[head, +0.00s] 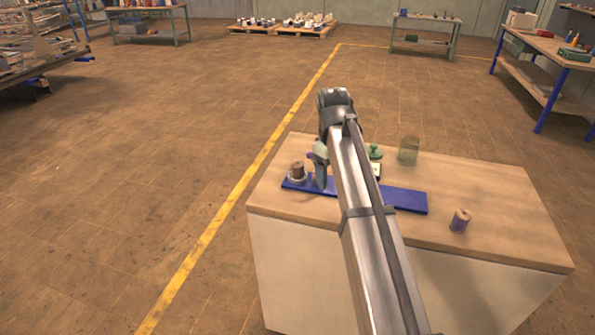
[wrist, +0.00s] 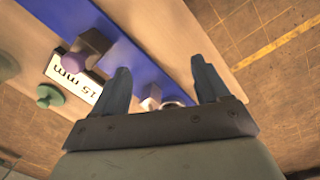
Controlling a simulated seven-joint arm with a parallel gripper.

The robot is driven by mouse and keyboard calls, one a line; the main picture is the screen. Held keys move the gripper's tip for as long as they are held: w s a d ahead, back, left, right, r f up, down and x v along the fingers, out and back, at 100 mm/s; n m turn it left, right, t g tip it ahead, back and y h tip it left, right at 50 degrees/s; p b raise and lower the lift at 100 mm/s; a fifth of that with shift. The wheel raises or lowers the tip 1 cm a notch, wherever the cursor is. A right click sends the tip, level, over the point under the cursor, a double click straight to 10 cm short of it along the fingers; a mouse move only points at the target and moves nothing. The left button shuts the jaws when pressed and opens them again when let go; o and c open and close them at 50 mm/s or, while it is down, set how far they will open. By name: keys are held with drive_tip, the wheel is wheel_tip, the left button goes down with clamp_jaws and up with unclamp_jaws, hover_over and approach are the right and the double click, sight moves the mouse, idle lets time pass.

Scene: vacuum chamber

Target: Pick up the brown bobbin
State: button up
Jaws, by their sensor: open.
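A brown bobbin (head: 298,169) stands upright on a pale round base at the left end of the blue board (head: 407,200) in the head view. My gripper (head: 321,180) is just right of it, low over the board, partly hidden behind my own arm. In the wrist view, my gripper (wrist: 164,80) is open, with its two fingers apart. I cannot clearly make out the brown bobbin in the wrist view.
A purple-wound bobbin (head: 460,221) stands at the right of the wooden benchtop (head: 500,205). A green glass jar (head: 409,149) and a green knobbed piece (head: 375,152) stand behind the board. A "15 mm" label (wrist: 74,78) and a purple knob (wrist: 77,63) show in the wrist view.

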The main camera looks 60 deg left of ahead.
drive_tip(key=s+a+r+n, duration=0.1)
drive_tip(key=a+r+n, duration=0.1)
drive_tip(key=a+r, duration=0.35)
drive_tip(key=s+a+r+n, duration=0.1)
drive_tip(key=s+a+r, duration=0.1)
drive_tip(key=a, duration=0.7)
hover_over(297, 163)
drive_tip(key=shift+g, duration=0.4)
drive_tip(key=f, duration=0.7)
drive_tip(key=shift+d+f, duration=0.15)
drive_tip(key=shift+d, duration=0.05)
drive_tip(key=shift+w+a+f, duration=0.1)
drive_tip(key=shift+a+f, duration=0.05)
drive_tip(key=shift+f, duration=3.05)
drive_tip(key=c, duration=1.2)
drive_tip(key=shift+r, duration=0.15)
